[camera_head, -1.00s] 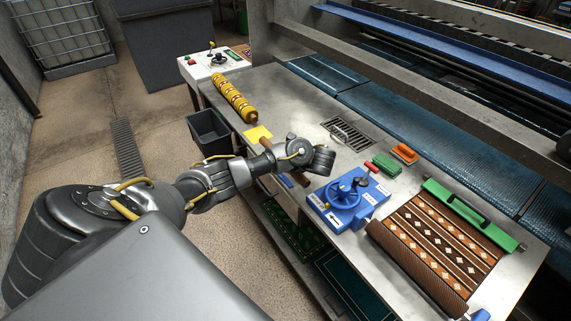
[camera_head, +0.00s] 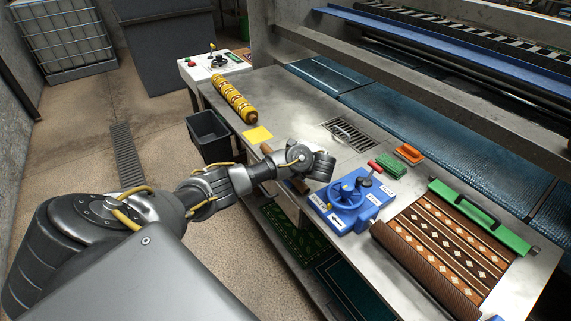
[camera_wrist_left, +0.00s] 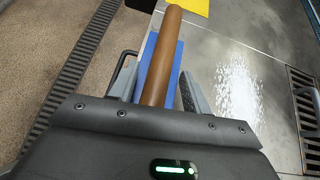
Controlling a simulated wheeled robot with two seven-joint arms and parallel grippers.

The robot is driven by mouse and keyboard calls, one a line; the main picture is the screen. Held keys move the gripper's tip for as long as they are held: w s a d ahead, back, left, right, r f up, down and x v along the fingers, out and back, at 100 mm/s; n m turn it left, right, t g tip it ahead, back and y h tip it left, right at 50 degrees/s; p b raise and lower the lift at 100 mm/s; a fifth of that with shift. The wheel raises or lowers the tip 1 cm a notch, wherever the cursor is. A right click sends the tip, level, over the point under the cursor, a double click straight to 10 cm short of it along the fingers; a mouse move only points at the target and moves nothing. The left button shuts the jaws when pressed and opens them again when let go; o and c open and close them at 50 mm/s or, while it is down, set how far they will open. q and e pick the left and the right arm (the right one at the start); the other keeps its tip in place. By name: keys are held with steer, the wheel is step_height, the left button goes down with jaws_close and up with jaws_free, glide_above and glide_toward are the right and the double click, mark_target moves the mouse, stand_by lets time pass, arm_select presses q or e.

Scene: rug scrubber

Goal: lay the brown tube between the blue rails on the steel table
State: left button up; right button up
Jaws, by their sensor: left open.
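The brown tube (camera_wrist_left: 163,60) lies lengthwise under my left gripper in the left wrist view, running away toward the yellow sheet. Blue rail surfaces (camera_wrist_left: 177,68) show along both sides of it, and it appears to lie between them. My left gripper (camera_wrist_left: 158,88) is open, with one grey finger on each side of the tube; contact cannot be made out. In the head view the tube's far end (camera_head: 268,151) shows beside my left wrist at the front edge of the steel table (camera_head: 290,110). The wrist hides the tube's middle and most of the rails there. My right gripper is not in view.
A yellow rolled rug (camera_head: 234,98) and yellow sheet (camera_head: 258,134) lie at the left of the table. A blue box with a handwheel (camera_head: 350,205), green and orange brushes (camera_head: 409,153) and a brown patterned rug (camera_head: 445,240) stand to the right. A drain grate (camera_head: 350,134) lies behind.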

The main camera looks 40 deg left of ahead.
arm_select(q)
steer(key=p+v, duration=0.1)
steer(key=v, duration=0.4)
steer(key=shift+w+d+r, duration=0.1)
steer(key=shift+w+r, duration=0.05)
steer(key=shift+r, duration=0.1)
steer(key=p+v, duration=0.5)
steer(key=p, duration=0.2)
steer(key=shift+d+r, duration=0.15)
steer(key=shift+r, duration=0.1)
steer(key=shift+s+d+r+p, duration=0.1)
steer(key=shift+s+d+p, duration=0.15)
steer(key=shift+d+p, duration=0.45)
steer(key=shift+a, duration=0.1)
